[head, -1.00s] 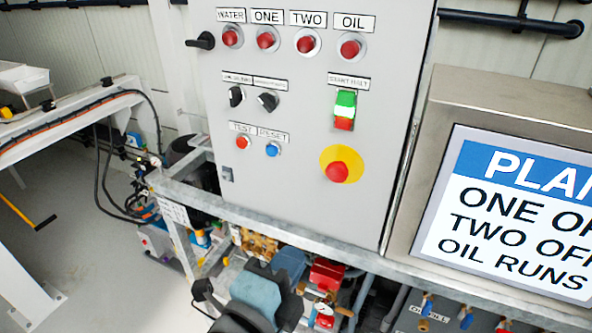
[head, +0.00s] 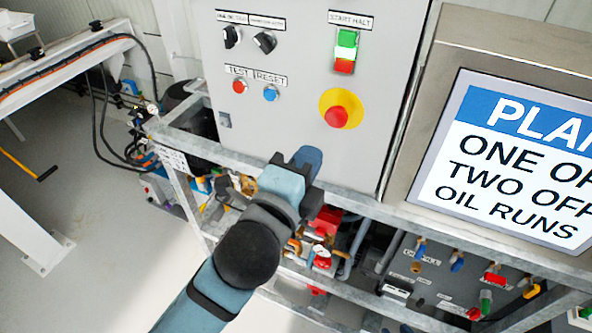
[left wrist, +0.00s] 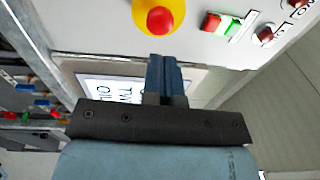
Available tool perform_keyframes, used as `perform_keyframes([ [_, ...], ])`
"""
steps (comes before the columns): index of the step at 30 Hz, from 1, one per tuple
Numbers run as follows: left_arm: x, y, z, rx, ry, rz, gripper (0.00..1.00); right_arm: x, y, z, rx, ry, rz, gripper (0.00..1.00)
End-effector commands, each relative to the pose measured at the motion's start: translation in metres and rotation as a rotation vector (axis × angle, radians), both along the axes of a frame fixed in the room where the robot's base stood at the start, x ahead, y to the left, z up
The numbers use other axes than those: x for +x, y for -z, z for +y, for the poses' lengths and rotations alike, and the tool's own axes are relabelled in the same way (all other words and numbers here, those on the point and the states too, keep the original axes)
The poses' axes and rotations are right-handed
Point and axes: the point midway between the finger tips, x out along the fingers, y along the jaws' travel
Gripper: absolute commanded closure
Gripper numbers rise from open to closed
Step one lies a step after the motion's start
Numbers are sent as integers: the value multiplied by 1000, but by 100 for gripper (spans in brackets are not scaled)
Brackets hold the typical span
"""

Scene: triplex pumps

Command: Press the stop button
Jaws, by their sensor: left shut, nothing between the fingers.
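The START HALT switch (head: 346,50) is on the grey cabinet front, with a green upper part, a lit middle and a red lower part. Below it is a red mushroom button (head: 338,116) on a yellow disc. Both also show in the left wrist view: the red button (left wrist: 160,20) at the top and the green and red switch (left wrist: 222,23) right of it. My left gripper (head: 305,158) is shut and empty, in front of the cabinet's lower edge, below and left of the mushroom button and apart from it. Its closed fingers (left wrist: 167,78) point toward the panel in the wrist view. My right gripper is out of view.
A metal rail (head: 240,158) runs along below the cabinet. A screen box (head: 500,160) reading PLAN stands at the right. TEST (head: 239,86) and RESET (head: 271,93) buttons and two black knobs sit left of the switch. Pipes and valves fill the space under the rail.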

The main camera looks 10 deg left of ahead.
Motion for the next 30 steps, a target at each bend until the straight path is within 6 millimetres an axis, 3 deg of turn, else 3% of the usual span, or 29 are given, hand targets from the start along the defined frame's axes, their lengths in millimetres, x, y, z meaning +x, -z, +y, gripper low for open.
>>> perform_keyframes([
  [6, 42, -5, -16, -1, -1, 1, 100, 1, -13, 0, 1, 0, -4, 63],
  [12, 64, -6, -25, -1, 0, 0, 100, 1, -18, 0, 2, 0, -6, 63],
  [26, 71, -5, -27, -1, 1, 0, 100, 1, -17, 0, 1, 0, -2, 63],
  [30, 81, -9, -30, 0, 0, 1, 100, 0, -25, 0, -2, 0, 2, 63],
])
